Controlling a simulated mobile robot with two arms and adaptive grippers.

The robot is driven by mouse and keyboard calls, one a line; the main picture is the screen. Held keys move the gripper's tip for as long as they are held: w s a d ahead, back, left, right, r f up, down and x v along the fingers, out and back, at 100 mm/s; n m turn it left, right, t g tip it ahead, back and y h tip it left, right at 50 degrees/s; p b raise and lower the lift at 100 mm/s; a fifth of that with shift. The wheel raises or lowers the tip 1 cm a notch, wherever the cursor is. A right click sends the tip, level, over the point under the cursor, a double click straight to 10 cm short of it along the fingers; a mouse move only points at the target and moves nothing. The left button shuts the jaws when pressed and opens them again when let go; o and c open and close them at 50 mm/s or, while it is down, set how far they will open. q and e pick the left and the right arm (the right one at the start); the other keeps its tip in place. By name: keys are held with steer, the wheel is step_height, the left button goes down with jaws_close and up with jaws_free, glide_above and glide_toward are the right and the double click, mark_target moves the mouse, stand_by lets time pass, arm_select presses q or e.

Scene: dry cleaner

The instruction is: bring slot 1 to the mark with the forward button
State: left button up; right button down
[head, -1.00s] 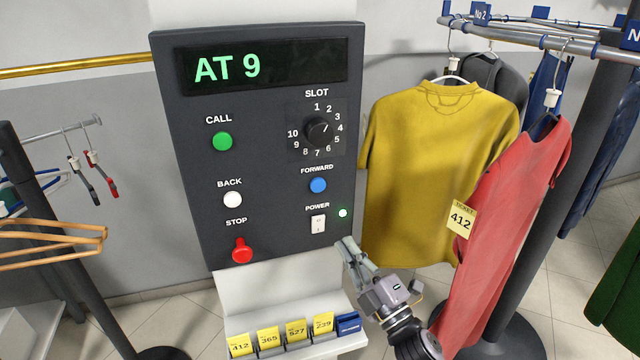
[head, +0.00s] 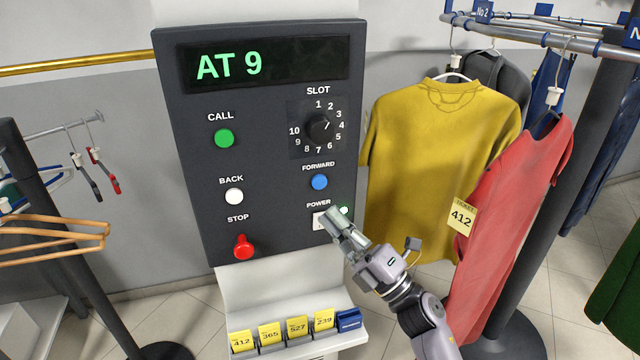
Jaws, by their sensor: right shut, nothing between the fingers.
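The dark control panel (head: 270,225) has a display (head: 300,62) reading "AT 9" in green. The blue forward button (head: 319,182) is on its right side, under the slot dial (head: 319,128). My right gripper (head: 335,220) is shut and empty. It is below the forward button, in front of the power switch (head: 318,221), which it partly hides. I cannot tell whether it touches the panel. Slot tag No 2 (head: 483,16) shows on the conveyor rail (head: 560,27); I cannot make out slot 1 or the mark. My left gripper is not in view.
The green call button (head: 224,138), white back button (head: 234,196) and red stop button (head: 243,247) are on the panel's left. A yellow shirt (head: 430,150) and a red garment (head: 505,220) hang close on the right. Yellow tickets (head: 269,334) stand on the ledge below.

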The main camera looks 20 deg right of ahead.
mark_target(319, 182)
steer(key=shift+w+a+b, duration=0.15)
steer(key=shift+w+b, duration=0.9)
steer(key=shift+w, duration=2.65)
steer(key=shift+w, duration=0.1)
steer(key=shift+w, duration=0.3)
steer(key=shift+w+b, duration=0.4)
steer(key=shift+b, duration=0.05)
steer(key=shift+s, duration=0.9)
